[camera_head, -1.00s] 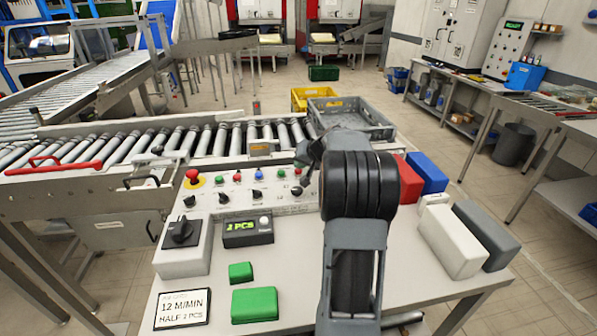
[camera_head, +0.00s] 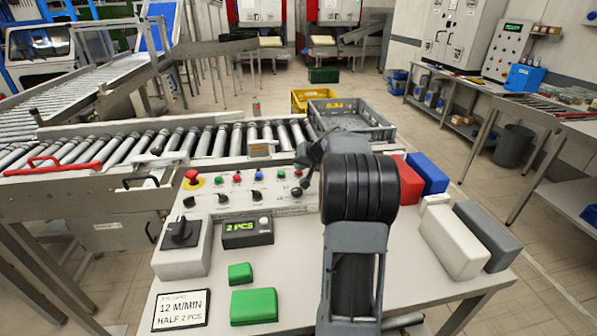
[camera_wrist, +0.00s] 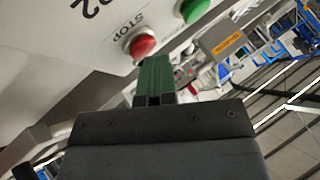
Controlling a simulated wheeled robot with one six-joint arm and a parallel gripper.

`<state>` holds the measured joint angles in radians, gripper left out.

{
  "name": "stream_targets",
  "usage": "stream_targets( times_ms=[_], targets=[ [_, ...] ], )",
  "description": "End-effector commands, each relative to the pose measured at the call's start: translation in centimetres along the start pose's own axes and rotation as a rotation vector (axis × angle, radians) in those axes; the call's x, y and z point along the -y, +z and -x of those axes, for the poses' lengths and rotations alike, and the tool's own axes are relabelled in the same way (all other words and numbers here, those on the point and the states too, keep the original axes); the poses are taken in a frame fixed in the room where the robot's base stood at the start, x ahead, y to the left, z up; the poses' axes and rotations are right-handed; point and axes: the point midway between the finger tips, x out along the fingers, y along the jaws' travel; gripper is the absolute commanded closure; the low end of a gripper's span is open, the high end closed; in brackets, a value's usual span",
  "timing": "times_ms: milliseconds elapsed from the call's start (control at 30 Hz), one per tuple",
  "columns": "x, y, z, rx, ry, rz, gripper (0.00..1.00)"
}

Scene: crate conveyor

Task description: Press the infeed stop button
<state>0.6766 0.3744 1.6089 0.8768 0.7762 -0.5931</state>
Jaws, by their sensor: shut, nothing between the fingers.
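A red button (camera_wrist: 143,46) marked STOP stands on the white panel in the wrist view, with a green button (camera_wrist: 195,11) beside it. My gripper (camera_wrist: 155,62) is shut and empty, its green fingers ending just short of the red button in the picture; I cannot tell whether they touch it. My arm hides the panel's right edge.
A red mushroom button on yellow (camera_head: 193,177) is at the panel's left end. A grey switch box (camera_head: 182,245), a display (camera_head: 247,232) and green blocks (camera_head: 253,305) sit on the table. Red, blue, white and grey blocks (camera_head: 453,240) stand right of my arm. The roller conveyor (camera_head: 220,138) runs behind.

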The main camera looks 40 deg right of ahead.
Motion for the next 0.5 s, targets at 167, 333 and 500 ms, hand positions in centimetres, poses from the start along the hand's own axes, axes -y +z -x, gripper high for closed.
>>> stream_targets(
  times_ms=[167,333,500],
  targets=[
    [0.3,-0.3,0.5,0.001,0.0,0.0,1.0],
    [0.8,-0.7,1.0,0.001,0.0,0.001,1.0],
    [0.8,-0.8,1.1,0.001,0.0,0.0,1.0]
  ],
)
